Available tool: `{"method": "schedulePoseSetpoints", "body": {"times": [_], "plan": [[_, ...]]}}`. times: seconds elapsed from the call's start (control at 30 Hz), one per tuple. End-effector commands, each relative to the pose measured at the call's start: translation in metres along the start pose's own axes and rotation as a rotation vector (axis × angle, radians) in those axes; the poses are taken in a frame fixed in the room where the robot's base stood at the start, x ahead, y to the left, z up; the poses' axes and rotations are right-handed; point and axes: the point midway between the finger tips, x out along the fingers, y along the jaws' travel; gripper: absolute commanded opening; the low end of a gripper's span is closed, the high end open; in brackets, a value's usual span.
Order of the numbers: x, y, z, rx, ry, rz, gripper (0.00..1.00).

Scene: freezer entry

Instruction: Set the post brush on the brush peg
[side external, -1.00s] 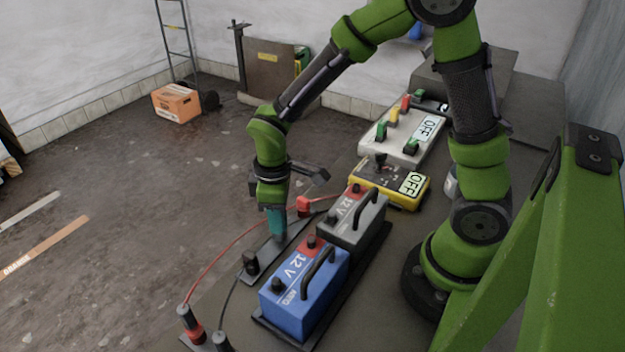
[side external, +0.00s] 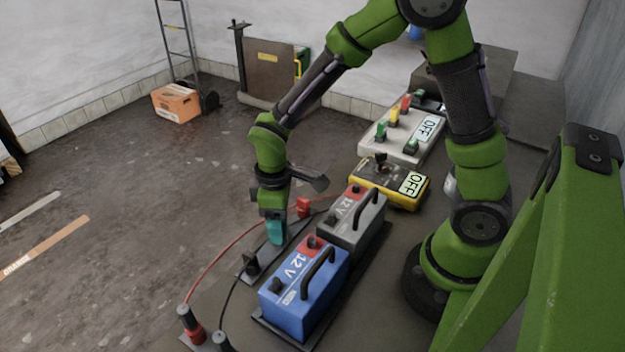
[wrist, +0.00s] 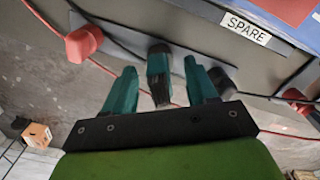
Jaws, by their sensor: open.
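My gripper (side external: 275,232) points down over a narrow grey plate (side external: 245,277) beside the batteries; its teal fingers also show in the wrist view (wrist: 161,88). The fingers are open, with a gap on both sides of a dark, teal-sided piece (wrist: 159,62) that looks like the post brush, its dark bristle-like end towards my palm. It appears to stand on the plate; its foot is hard to make out. In the side view the fingers hide it. A black upright piece (side external: 250,263) stands at the plate's near end; I cannot tell whether it is the brush peg.
A blue battery (side external: 303,295) and a grey battery (side external: 352,220) stand close to the right. A red clamp (side external: 303,207) is just behind my gripper. Red and black cables run around the plate. A yellow box (side external: 385,185) marked OFF is farther back.

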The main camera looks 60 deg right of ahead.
Motion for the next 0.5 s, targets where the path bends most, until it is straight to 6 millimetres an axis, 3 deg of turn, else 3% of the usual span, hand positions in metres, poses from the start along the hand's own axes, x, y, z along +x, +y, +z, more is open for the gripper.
{"method": "schedulePoseSetpoints", "body": {"times": [0.27, 0.5], "plan": [[-0.016, 0.001, -0.001, -0.001, 0.005, 0.002, 0.57], [-0.07, 0.001, -0.002, 0.001, 0.009, 0.003, 0.57]]}}
